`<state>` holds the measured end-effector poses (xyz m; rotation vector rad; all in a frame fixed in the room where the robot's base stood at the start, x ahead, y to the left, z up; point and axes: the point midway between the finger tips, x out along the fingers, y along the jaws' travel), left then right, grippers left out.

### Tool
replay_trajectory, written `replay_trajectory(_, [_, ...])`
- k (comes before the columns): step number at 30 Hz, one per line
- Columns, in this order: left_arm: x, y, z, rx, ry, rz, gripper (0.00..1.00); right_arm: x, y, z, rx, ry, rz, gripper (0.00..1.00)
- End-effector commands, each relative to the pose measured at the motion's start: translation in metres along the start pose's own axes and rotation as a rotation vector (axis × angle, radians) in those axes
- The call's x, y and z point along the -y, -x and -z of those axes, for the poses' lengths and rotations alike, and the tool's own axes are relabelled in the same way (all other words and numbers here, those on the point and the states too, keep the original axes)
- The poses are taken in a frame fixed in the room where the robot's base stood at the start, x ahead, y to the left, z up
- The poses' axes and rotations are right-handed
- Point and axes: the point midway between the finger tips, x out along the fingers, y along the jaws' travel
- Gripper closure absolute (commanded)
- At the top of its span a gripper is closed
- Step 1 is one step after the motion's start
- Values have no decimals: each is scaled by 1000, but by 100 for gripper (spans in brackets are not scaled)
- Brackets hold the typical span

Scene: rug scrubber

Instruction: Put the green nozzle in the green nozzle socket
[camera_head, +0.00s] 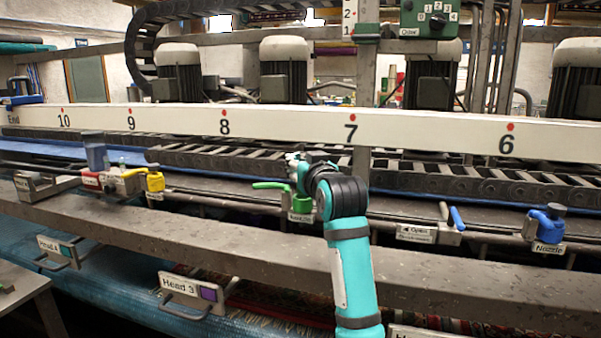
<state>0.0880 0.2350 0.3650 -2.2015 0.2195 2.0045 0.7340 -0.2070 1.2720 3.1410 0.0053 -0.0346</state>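A green fitting (301,212) with a small label below it sits on the rail in the middle of the camera_head view. A green lever (270,185) sticks out to its left. My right arm comes up from the bottom, and its gripper (293,160) is just above the green fitting, mostly behind the black wrist joint. Its fingers are too small and covered to tell whether they are open or shut. I cannot tell the green nozzle apart from its socket here, or whether the gripper touches it. My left gripper is out of view.
A blue nozzle fitting (548,226) is at the right, beside a blue lever (457,218). A yellow fitting (155,181) and a dark blue cylinder (96,156) are at the left. A long grey beam (130,237) crosses in front; a white numbered beam (280,122) runs behind.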

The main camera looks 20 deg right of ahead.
Motion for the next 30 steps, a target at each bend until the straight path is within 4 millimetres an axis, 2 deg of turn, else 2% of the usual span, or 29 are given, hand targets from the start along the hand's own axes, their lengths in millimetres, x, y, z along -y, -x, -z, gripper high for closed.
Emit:
replay_trajectory(3, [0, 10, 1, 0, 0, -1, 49, -9, -30, 1, 3, 0, -1, 100])
replay_trajectory(9, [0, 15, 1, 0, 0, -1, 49, -16, -56, -2, -1, -1, 0, 100])
replay_trajectory(14, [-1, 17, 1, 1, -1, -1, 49, -17, -61, -10, 0, -1, 0, 100])
replay_trajectory(21, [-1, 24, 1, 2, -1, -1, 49, -17, -60, -38, -1, -1, 0, 100])
replay_trajectory(30, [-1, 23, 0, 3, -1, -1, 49, -17, -60, -41, -2, -1, 0, 100])
